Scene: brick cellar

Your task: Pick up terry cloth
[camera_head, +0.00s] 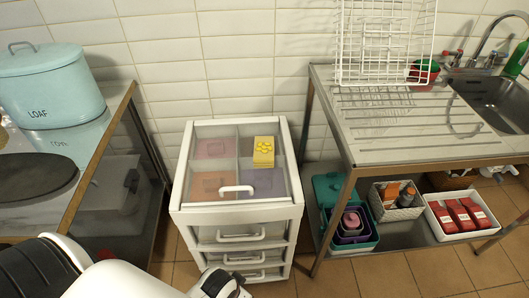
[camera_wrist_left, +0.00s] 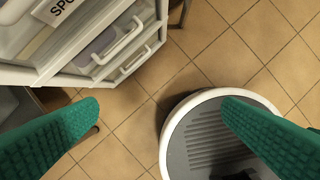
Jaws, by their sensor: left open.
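No item is clearly recognisable as a terry cloth. Folded-looking pink, orange and purple items lie under the clear top of the white drawer cabinet (camera_head: 237,212), too unclear to identify. A yellow patterned item (camera_head: 264,152) sits at the back right of that top; I cannot tell whether it is cloth. My left arm comes in at the bottom of the head view, its end cut off by the frame, in front of the cabinet. My right gripper is not in view.
A counter with a blue LOAF tin (camera_head: 48,88) stands left. A metal sink table (camera_head: 420,130) stands right, with a white wire rack (camera_head: 385,45) above and bins and a tray of red boxes (camera_head: 462,216) below. Tiled floor (camera_head: 385,272) is open in front.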

